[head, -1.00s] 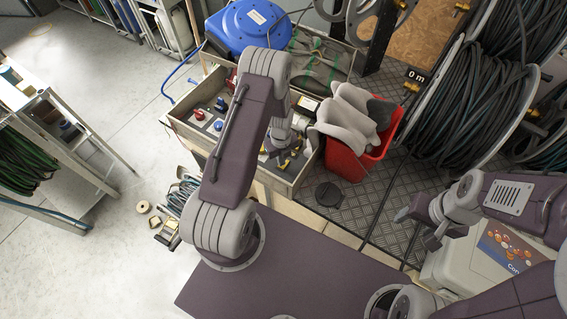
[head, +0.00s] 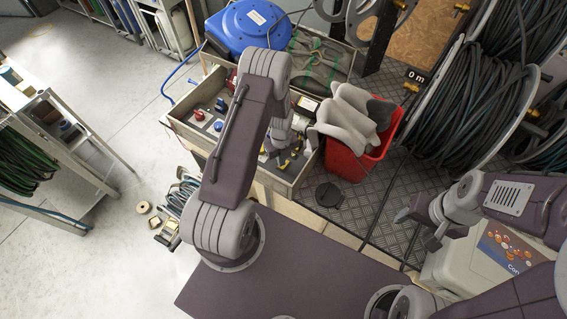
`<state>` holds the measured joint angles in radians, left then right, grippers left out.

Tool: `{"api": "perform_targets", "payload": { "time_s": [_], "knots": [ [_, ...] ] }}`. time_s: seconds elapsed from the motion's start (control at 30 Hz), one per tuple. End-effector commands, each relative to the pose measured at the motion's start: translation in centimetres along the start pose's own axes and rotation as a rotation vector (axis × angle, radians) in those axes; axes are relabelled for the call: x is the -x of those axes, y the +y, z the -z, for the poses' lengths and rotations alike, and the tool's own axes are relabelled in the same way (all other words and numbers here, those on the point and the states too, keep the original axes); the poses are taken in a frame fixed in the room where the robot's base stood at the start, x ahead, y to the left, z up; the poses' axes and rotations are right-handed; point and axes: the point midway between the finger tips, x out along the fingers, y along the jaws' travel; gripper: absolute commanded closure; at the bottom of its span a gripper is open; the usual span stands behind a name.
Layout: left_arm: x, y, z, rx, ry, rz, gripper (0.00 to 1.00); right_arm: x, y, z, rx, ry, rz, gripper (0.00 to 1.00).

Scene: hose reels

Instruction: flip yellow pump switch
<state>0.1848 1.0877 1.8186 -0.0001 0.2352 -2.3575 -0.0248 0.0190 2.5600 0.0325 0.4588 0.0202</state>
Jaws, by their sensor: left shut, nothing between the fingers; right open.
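A wooden-sided tray holds a panel of switches (head: 208,129). A small yellow switch part (head: 283,165) shows at the panel's right end, partly covered by my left gripper. A red switch (head: 198,115) and a blue switch (head: 219,103) sit further left on the panel. My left gripper (head: 271,157) is shut and empty, pointing down close above the yellow part. I cannot tell whether it touches it, nor which way the switch is set. My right gripper (head: 417,229) is open and empty at the right, over the floor plate, far from the panel.
A red bin (head: 347,163) with grey gloves stands right of the panel. A blue hose reel (head: 249,26) is behind it. Large dark hose reels (head: 466,105) fill the right side. A white box (head: 465,270) is below my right arm.

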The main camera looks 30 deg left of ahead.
Motion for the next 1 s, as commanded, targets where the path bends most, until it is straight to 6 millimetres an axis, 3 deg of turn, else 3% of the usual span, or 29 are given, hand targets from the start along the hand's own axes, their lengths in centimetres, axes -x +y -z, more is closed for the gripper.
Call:
{"api": "perform_targets", "payload": {
  "time_s": [1.0],
  "knots": [
    [-0.73, 0.0, 0.0, 0.0, 0.0, 0.0, 1.0, -0.59, 0.01, -0.06, 0.0, 0.0, 0.0, 0.41]
  ]
}}
